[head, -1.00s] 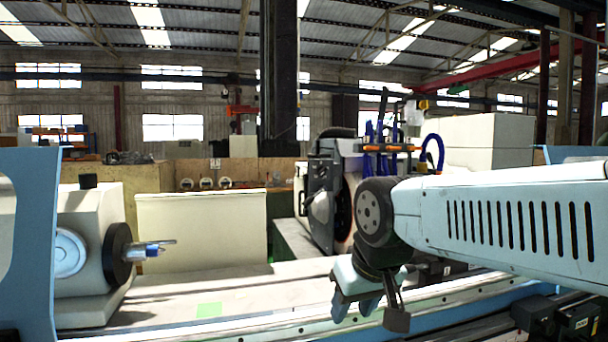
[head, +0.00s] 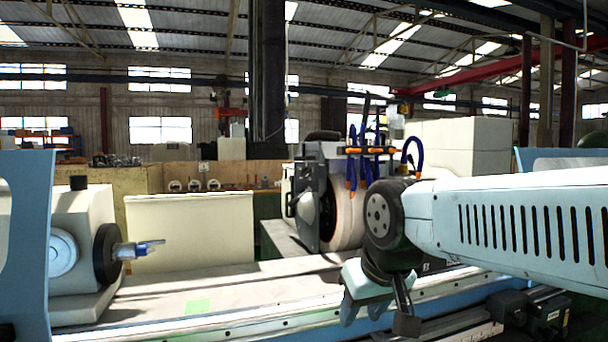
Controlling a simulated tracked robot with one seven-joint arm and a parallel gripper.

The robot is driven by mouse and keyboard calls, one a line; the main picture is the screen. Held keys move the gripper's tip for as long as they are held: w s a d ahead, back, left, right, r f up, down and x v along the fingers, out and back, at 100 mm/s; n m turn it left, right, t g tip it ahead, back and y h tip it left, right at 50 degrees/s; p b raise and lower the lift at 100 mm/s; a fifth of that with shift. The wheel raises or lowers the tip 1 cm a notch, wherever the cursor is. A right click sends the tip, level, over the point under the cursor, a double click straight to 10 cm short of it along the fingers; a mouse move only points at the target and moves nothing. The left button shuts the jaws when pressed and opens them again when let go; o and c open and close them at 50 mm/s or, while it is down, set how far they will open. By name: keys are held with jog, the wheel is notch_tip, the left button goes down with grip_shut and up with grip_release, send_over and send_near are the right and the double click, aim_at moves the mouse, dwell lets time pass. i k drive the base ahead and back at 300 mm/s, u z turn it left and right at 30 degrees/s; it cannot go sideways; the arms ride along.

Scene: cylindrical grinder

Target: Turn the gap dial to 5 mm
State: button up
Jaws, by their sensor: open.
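I cannot pick out a gap dial with certainty. The grinder's left workhead (head: 85,215) carries a pale blue round disc (head: 63,257) and a dark round plate (head: 108,255) with a metal centre pointing right. The grinding wheel (head: 347,205) stands upright in its housing at the middle, partly hidden by my arm. My gripper (head: 380,312) hangs down at the lower middle, in front of the machine's rail in the picture. Its jaws are open and nothing shows between them. No dial is seen at the gripper.
A cream panel (head: 190,233) stands behind the bed (head: 200,295). Blue hoses (head: 375,150) rise above the wheel. Blue side guards flank the machine, the left one (head: 25,240) close by. Dark block-like parts (head: 535,312) sit at the lower right. Above the bed, the middle left is free.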

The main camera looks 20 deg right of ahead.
aim_at(306, 172)
jog(key=i, duration=0.85)
jog(key=u, duration=0.05)
